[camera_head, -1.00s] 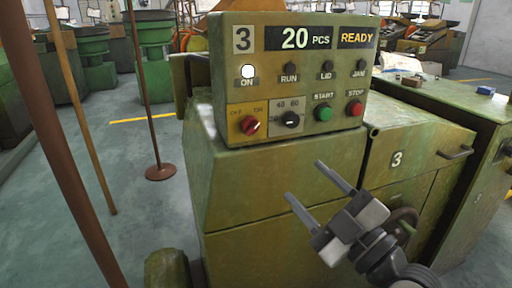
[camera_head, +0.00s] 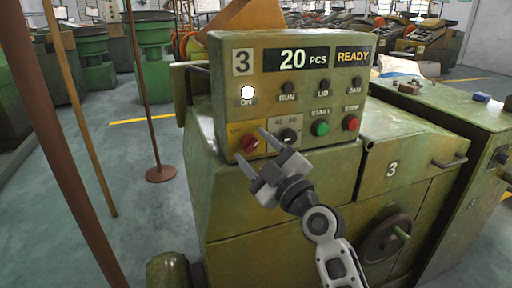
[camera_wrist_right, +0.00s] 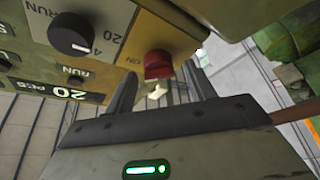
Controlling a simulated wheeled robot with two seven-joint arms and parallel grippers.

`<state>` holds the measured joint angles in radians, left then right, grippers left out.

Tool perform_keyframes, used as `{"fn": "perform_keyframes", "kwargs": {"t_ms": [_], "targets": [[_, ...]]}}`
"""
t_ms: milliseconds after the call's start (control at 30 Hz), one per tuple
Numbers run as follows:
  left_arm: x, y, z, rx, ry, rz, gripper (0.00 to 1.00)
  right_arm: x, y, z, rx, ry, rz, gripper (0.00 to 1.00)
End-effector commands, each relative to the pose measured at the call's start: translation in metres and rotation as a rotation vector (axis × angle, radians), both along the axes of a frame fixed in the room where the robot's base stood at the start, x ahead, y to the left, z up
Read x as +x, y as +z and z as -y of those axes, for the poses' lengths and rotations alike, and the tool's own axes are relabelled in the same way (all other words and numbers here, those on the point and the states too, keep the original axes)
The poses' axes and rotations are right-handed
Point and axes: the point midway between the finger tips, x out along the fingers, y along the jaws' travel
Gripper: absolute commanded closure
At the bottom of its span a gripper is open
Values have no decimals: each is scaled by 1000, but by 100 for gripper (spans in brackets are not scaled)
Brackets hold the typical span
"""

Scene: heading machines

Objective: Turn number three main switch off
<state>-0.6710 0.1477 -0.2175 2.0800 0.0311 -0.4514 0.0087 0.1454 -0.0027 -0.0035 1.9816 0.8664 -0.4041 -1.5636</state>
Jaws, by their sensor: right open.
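The number three control box (camera_head: 222,90) carries a red rotary main switch (camera_head: 249,144) on a yellow plate at its lower left. The ON lamp (camera_head: 248,93) above it is lit white, and the display reads 20 PCS and READY. My right gripper (camera_head: 251,142) is open and empty, its two fingers pointing at the panel around the red switch. In the right wrist view the red switch (camera_wrist_right: 157,65) shows between and just beyond the fingertips (camera_wrist_right: 160,72). Contact cannot be told. The fingers partly cover the plate's lettering. My left gripper is out of view.
A black selector knob (camera_head: 289,136), a green START button (camera_head: 320,128) and a red STOP button (camera_head: 351,123) sit right of the switch. A handwheel (camera_head: 386,238) is on the machine front. A brown post (camera_head: 150,120) stands to the left.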

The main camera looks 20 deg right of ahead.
Motion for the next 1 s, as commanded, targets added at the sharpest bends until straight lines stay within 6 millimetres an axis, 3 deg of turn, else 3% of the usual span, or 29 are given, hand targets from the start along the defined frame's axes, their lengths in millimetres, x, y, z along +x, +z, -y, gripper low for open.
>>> {"fn": "perform_keyframes", "kwargs": {"t_ms": [233,267,400,767,1000], "targets": [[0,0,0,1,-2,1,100,1,0,0,0,0,0,45],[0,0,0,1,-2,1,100,1,0,0,0,0,0,51],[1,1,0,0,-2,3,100,1,0,0,0,-1,1,90],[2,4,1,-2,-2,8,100,0,0,0,-41,0,2,90],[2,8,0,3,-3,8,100,0,2,1,-179,1,8,90]]}}
